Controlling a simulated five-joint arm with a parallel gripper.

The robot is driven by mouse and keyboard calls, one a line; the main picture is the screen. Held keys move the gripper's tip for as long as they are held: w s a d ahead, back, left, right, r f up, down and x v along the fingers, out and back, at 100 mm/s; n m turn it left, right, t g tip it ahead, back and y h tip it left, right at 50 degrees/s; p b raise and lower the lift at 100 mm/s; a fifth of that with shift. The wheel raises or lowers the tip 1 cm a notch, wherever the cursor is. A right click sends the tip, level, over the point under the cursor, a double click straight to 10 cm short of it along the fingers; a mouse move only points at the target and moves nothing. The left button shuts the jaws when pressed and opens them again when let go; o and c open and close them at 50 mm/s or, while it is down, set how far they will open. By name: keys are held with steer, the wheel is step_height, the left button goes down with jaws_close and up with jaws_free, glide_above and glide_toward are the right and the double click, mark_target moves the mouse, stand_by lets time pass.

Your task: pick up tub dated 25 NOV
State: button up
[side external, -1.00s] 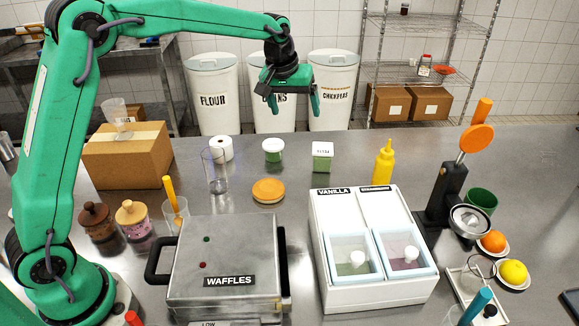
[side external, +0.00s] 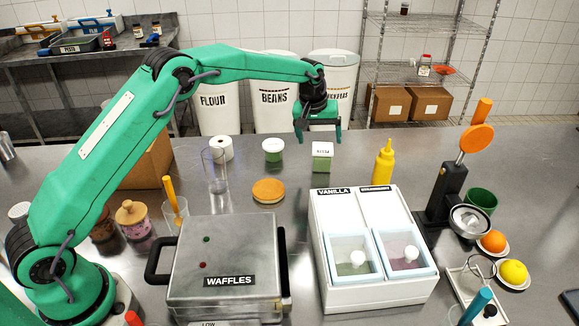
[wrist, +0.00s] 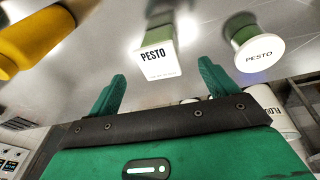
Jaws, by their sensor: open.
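A square green tub (side external: 322,162) with a white lid stands on the steel counter. Its lid reads PESTO in the wrist view (wrist: 160,62), with a smaller line below that I cannot read. A round green tub (side external: 274,156) with a white lid stands to its left; it also reads PESTO in the wrist view (wrist: 259,54). No date is legible on either. My gripper (side external: 318,138) is open and empty, just above and behind the square tub. In the wrist view, the square tub shows beyond and between the fingertips (wrist: 165,82), apart from them.
A yellow squeeze bottle (side external: 383,164) stands right of the square tub. The white ice-cream chest (side external: 372,290) and waffle maker (side external: 222,262) stand nearer the camera.

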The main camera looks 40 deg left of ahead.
mark_target(322, 148)
steer(key=shift+x, duration=1.15)
steer(key=shift+x, duration=2.55)
steer(key=shift+w, duration=0.1)
steer(key=shift+c, duration=0.5)
steer(key=c, duration=1.2)
steer(key=shift+r, duration=0.15)
steer(key=shift+r, duration=0.5)
steer(key=v, duration=0.2)
steer(key=shift+w+r, duration=0.3)
steer(key=shift+r, duration=0.15)
steer(key=s+d+r, duration=0.2)
steer(key=d, duration=0.1)
steer(key=s+d+r, duration=0.2)
steer(key=d, duration=0.1)
steer(key=s+d+r, duration=0.2)
steer(key=d+r, duration=0.1)
steer(key=shift+s+d, duration=0.3)
steer(key=shift+s, duration=0.1)
